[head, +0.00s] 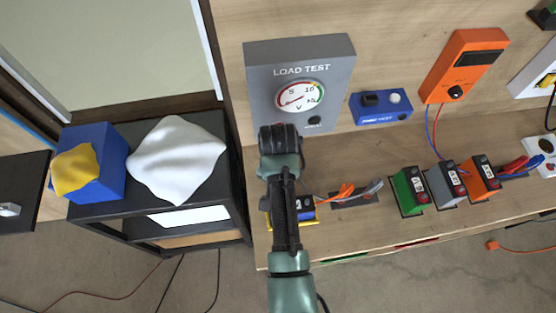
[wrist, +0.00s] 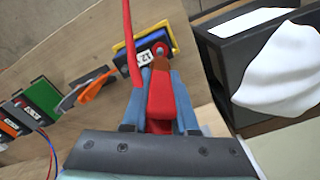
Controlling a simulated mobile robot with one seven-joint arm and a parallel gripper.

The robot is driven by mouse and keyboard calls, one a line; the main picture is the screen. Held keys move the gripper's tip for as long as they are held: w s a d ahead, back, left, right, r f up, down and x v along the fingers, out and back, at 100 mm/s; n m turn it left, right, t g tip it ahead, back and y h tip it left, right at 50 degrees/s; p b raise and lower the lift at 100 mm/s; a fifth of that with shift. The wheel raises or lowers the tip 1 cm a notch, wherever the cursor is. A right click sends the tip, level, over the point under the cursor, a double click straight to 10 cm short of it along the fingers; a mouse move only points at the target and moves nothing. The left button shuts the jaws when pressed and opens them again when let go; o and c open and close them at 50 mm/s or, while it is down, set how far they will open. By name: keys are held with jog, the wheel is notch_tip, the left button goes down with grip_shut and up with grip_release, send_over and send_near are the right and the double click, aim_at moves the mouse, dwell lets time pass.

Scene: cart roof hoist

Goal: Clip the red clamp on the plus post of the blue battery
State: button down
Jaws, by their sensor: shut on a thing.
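The red clamp (wrist: 160,98) sits between the blue-grey fingers of my gripper (wrist: 160,90) in the wrist view, and the gripper is shut on it. Its copper-coloured tip points at the blue battery (wrist: 133,46), which stands in a yellow tray and has a white label. A red post top shows just beyond the tip; I cannot tell whether the clamp touches it. A red cable runs up past the left of the clamp. In the head view the battery (head: 306,213) is partly hidden behind my arm, and my gripper is hidden there.
An orange and a grey clamp (head: 372,188) lie on a dark holder beside the battery. Green, grey and orange batteries (head: 410,190) stand further right. A load tester (head: 300,80) is at the back. A black shelf with a white cloth (head: 178,158) is at the left.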

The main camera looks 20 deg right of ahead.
jog(key=shift+f+b, duration=1.55)
jog(key=shift+f, duration=1)
jog(key=shift+p, duration=0.65)
jog(key=shift+f+b, duration=1.15)
jog(key=shift+f, duration=0.5)
jog(key=c, duration=0.6)
grip_release()
jog(key=shift+r, duration=0.1)
